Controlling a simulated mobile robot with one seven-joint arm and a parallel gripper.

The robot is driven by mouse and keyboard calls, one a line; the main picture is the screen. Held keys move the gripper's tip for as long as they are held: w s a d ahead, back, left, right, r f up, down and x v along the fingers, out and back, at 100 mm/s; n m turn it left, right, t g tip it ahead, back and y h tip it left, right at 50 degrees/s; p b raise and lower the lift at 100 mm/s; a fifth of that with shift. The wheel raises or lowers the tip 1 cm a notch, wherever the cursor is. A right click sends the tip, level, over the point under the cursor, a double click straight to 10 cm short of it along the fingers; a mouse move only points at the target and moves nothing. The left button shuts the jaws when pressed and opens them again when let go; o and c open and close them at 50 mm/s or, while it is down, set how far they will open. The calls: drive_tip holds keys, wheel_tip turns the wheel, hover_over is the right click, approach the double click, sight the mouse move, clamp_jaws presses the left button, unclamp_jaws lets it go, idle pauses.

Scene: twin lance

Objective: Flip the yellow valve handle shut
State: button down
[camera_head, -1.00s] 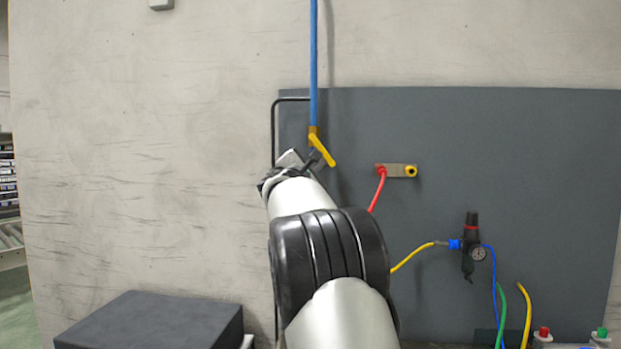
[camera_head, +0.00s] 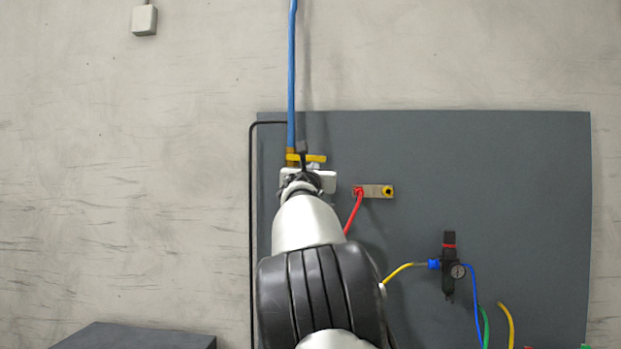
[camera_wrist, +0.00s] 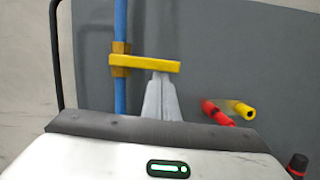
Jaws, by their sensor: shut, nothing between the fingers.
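The yellow valve handle (camera_wrist: 150,65) lies nearly horizontal in the wrist view, pointing right from a brass valve body (camera_wrist: 120,60) on the vertical blue pipe (camera_wrist: 120,95). It also shows in the head view as a yellow handle (camera_head: 316,158), crosswise to the pipe (camera_head: 292,80). My gripper (camera_wrist: 161,78) is shut and empty, its fingertips at the lower side of the handle near its middle. In the head view my gripper (camera_head: 303,160) is at the handle, partly hidden by my wrist. Whether the fingertips touch the handle is unclear.
A grey panel (camera_head: 420,150) backs the valve. A bracket (camera_head: 373,191) with a red hose (camera_head: 354,212) and a yellow fitting (camera_head: 388,191) is to the right. A black regulator (camera_head: 449,265) with hoses is lower right. A dark block (camera_head: 135,338) stands lower left.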

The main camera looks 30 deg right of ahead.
drive_tip(key=shift+s+d+r, duration=0.1)
drive_tip(key=shift+r, duration=0.35)
idle(0.3)
wheel_tip(320, 180, down, 5)
drive_tip(key=b, duration=0.4)
drive_tip(key=b+v, duration=0.4)
drive_tip(key=v, duration=0.5)
drive_tip(key=shift+s+a+r, duration=0.2)
drive_tip(key=shift+s+a, duration=0.05)
drive_tip(key=shift+s, duration=0.15)
